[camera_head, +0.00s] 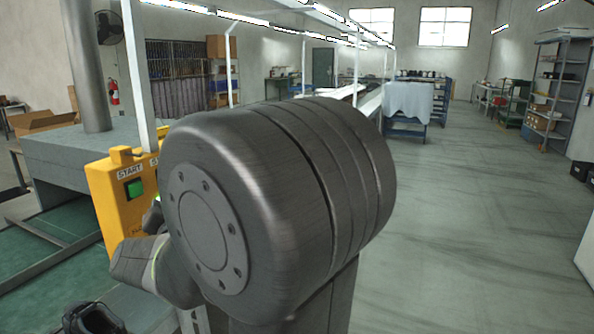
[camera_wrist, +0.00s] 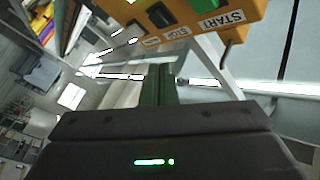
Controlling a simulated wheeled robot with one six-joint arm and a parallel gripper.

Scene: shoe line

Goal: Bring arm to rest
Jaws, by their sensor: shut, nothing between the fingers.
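My gripper (camera_wrist: 159,72) shows in the wrist view as two dark fingers close together, shut with nothing between them, above its dark housing with a green light. The yellow control box (camera_head: 112,208) with a green button and a START label stands left of my arm in the head view. In the wrist view the box (camera_wrist: 255,12) is at the top, with START and STOP labels, beyond and apart from the fingertips. My large dark arm joint fills the middle of the head view and hides part of the box. The fingers cannot be made out there.
A grey machine housing (camera_head: 60,150) and a green conveyor surface (camera_head: 50,250) lie at the left. A black shoe (camera_head: 92,318) is at the bottom left. A cloth-covered table (camera_head: 408,100) stands farther back. Shelves (camera_head: 558,90) line the right side. The floor (camera_head: 480,220) at right is open.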

